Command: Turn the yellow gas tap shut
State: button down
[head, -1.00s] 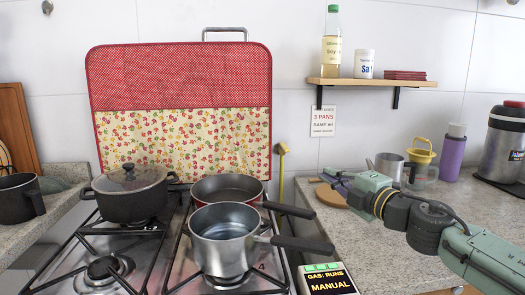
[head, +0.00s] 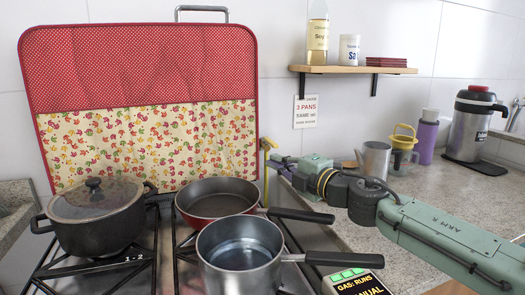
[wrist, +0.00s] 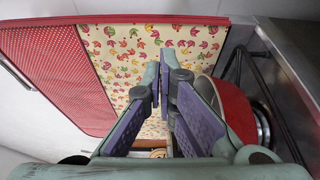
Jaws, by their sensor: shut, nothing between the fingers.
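The yellow gas tap (head: 268,144) sits on top of a thin yellow pipe by the wall, just right of the patterned cover. My gripper (head: 274,163) is shut and empty, and reaches left from the right side. Its fingertips are close to the tap, just below and right of its head in the head view; I cannot tell whether they touch it. In the wrist view my gripper's fingers (wrist: 163,75) point at the patterned cover, and I cannot make out the tap there.
The red-and-floral cover (head: 145,150) stands behind the stove. A lidded black pot (head: 95,220), a red pan (head: 218,205) and a steel saucepan (head: 240,262) stand on it, two handles pointing right below my arm. A shelf (head: 352,70) hangs above; a metal jug (head: 374,160) stands right.

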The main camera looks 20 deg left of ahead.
aim_at(271, 144)
jog(key=p+x, duration=0.2)
jog(key=x, duration=0.7)
jog(key=shift+r, duration=0.15)
jog(key=w+d+p, duration=0.1)
jog(key=w+d, duration=0.1)
jog(key=shift+w+d, duration=0.3)
jog(key=shift+w, duration=0.05)
jog(key=shift+d, duration=0.15)
